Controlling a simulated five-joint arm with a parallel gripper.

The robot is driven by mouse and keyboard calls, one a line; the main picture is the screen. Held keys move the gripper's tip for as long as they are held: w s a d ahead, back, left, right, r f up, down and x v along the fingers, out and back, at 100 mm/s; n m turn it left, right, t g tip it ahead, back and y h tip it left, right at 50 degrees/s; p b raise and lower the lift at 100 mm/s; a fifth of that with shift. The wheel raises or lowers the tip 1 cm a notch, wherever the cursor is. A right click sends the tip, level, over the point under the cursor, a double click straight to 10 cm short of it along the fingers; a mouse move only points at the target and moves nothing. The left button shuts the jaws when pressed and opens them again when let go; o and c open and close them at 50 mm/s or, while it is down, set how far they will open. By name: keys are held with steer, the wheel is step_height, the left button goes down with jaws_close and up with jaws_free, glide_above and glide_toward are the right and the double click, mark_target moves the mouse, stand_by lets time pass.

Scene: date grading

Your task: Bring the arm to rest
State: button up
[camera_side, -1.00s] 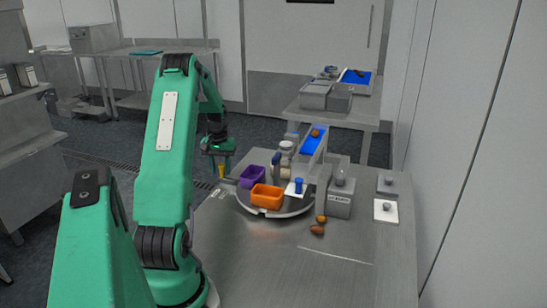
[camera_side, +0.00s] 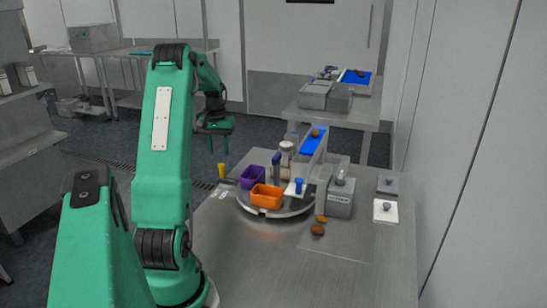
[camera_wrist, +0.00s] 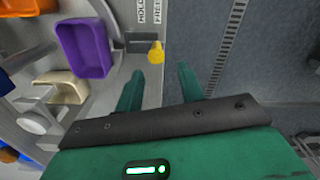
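My gripper (camera_side: 217,148) hangs in the air past the left edge of the steel table (camera_side: 235,275). Its two fingers are apart with nothing between them, also in the wrist view (camera_wrist: 159,78). The arm is bent, with its upper part raised. A yellow knob (camera_side: 222,171) stands at the table's left edge below my gripper, apart from the fingers; it also shows in the wrist view (camera_wrist: 156,52).
A round turntable (camera_side: 246,208) carries a purple bin (camera_side: 253,170) and an orange bin (camera_side: 267,190). Brown dates (camera_side: 318,230) lie on the table to the right. A grey box (camera_side: 340,205) stands behind them. The table's front is clear.

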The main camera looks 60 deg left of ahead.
steer(key=w+d+r+m+t+y, duration=0.1)
steer(key=w+d+r+m, duration=0.4)
steer(key=d, duration=0.7)
steer(key=w+d+r+t, duration=0.1)
steer(key=w+d+r, duration=0.3)
steer(key=d+r, duration=0.5)
steer(key=s+d+m+t, duration=0.1)
steer(key=s+d+m, duration=0.2)
steer(key=d, duration=0.9)
steer(key=s+d+f+m+t+h, duration=0.1)
steer(key=s+d+m, duration=0.3)
steer(key=d, duration=0.8)
steer(key=s+t, duration=0.1)
steer(key=s, duration=0.1)
steer(key=shift+s+d+f+t, duration=0.25)
steer(key=shift+s+d+t, duration=0.05)
steer(key=shift+s, duration=0.1)
